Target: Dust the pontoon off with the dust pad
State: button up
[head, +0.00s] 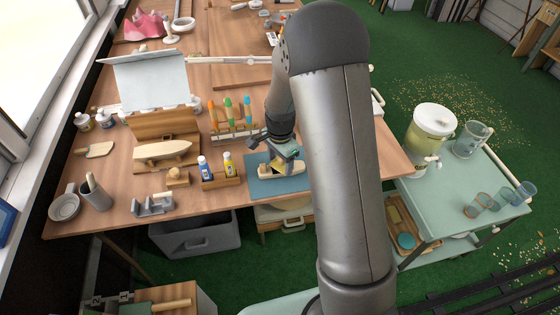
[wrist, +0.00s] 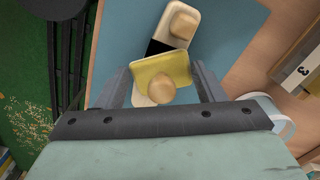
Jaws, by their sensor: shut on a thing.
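The dust pad (wrist: 176,68) is a yellow square pad with a rounded tan knob. My gripper (wrist: 163,80) is shut on it, one finger at each side. The pontoon (wrist: 183,32) is a cream, round-ended piece with a black band and a tan block on top; it lies on a blue mat (wrist: 230,45). The pad covers part of the pontoon in the wrist view; I cannot tell whether they touch. In the head view my gripper (head: 284,154) is over the pontoon (head: 294,169) on the mat (head: 292,185) near the table's front edge.
Left of the mat stand two paint bottles (head: 228,164) in a wooden holder. Behind is a rack of coloured tools (head: 230,115). A wooden hull (head: 160,150) stands further left. A green cart (head: 460,205) with a drink dispenser (head: 430,130) is at right.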

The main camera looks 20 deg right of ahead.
jog(key=shift+s, duration=0.9)
jog(key=shift+w, duration=1.2)
jog(key=shift+s+b, duration=0.3)
jog(key=shift+s, duration=0.85)
jog(key=w, duration=0.2)
jog(key=shift+w, duration=0.3)
jog(key=shift+s+r+p, duration=0.1)
jog(key=shift+r+p, duration=2.45)
jog(key=shift+r, duration=1.5)
